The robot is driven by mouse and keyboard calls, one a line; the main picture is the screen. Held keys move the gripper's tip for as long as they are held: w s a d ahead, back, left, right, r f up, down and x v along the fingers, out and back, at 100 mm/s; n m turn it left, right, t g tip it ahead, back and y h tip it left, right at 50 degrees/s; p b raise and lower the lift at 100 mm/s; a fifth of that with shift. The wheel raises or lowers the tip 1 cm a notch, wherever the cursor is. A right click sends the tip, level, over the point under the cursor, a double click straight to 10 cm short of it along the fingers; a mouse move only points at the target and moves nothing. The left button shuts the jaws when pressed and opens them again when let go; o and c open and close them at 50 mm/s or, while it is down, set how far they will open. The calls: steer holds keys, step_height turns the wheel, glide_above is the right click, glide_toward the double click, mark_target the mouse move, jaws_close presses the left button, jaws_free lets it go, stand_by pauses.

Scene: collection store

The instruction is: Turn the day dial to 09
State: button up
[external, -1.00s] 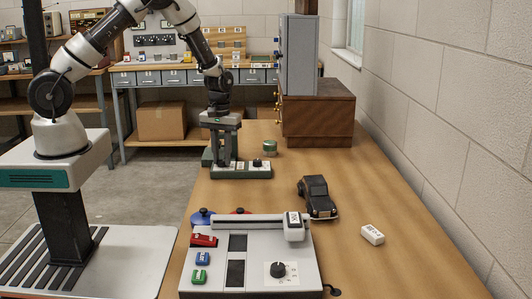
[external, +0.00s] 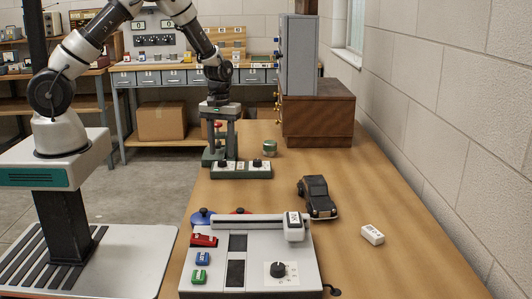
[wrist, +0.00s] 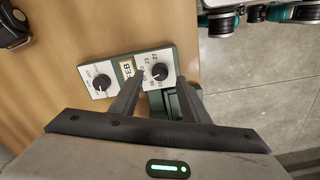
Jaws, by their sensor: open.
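A green-cased device (external: 241,174) with two black knobs stands on the wooden bench. In the wrist view, the dial with numbers around it (wrist: 159,71) looks like the day dial; 23 and 27 are legible near it, but where its pointer stands is unclear. The other dial (wrist: 101,81) sits to its left, with a plate reading FEB (wrist: 127,68) between them. My gripper (external: 222,157) is open and empty, pointing down above the day dial's end of the device. In the wrist view its fingertips (wrist: 159,80) stand either side of the day knob, apart from it.
A green block (external: 211,155) stands close behind the device. A small green round object (external: 270,147) and a black toy car (external: 317,197) are to the right. A grey panel with a knob (external: 278,269) fills the front.

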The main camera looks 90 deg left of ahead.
mark_target(222, 161)
step_height(222, 161, up, 14)
steer(key=p, duration=0.1)
steer(key=shift+r, duration=0.1)
stand_by(0.4)
steer(key=d+r+m+t+p, duration=0.2)
steer(key=d+r+m+p, duration=0.1)
steer(key=d+r, duration=0.65)
steer(key=s+d+r+m+t+p, duration=0.3)
steer(key=s+d+r+m+p, duration=0.2)
steer(key=s+d+r+m, duration=0.6)
steer(key=s+d+r, duration=0.3)
steer(key=d+r, duration=0.1)
steer(key=d, duration=0.3)
steer(key=shift+s+d+r+t, duration=0.2)
steer(key=shift+s+r+t, duration=0.1)
steer(key=shift+w, duration=0.1)
